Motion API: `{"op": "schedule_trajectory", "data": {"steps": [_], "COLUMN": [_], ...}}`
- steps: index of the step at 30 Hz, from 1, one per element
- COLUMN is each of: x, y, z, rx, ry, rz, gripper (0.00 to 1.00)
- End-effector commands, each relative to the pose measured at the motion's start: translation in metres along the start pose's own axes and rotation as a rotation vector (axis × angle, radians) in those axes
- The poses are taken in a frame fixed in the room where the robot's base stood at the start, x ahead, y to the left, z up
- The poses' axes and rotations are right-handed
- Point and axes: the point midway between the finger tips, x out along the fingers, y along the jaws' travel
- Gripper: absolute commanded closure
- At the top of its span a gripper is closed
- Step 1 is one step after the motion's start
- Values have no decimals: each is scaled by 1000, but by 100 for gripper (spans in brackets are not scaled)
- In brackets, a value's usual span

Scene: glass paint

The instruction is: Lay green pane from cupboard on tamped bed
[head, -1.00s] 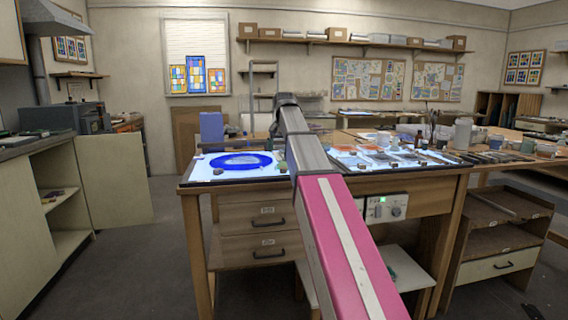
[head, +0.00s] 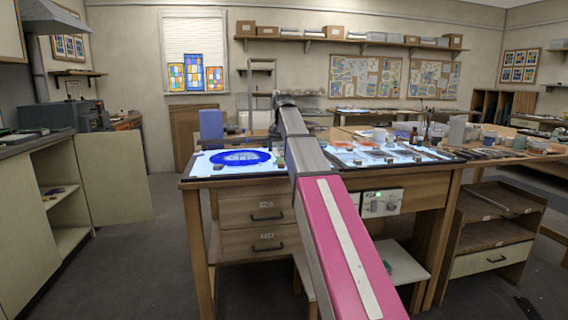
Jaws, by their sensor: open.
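The open cupboard (head: 38,220) stands at the left under a dark counter, its pale door (head: 115,178) swung out to the right. Small items (head: 54,193) lie on its inner shelf, too small to tell apart. I cannot make out a green pane in it. A blue ring-shaped piece (head: 240,158) lies on the lit left part of the workbench; I cannot tell whether the tamped bed is there. My pink and grey arm reaches forward over the bench. My gripper is not visible beyond the arm's far end.
The workbench (head: 330,186) fills the middle, with drawers below and jars, a cup (head: 379,136) and tools on top. A shelf unit (head: 500,225) stands at the right. A green item (head: 387,267) lies on a low shelf under the bench. The floor between cupboard and bench is clear.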

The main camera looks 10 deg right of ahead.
Motion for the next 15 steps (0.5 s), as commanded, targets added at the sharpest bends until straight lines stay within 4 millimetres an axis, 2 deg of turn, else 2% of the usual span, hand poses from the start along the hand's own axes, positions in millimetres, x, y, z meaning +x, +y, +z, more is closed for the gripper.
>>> {"op": "schedule_trajectory", "data": {"steps": [7,15], "x": [17,53], "y": [-1,-2], "z": [-1,-2], "rx": [0,0], "ry": [0,0], "rz": [0,0], "gripper": [0,0]}}
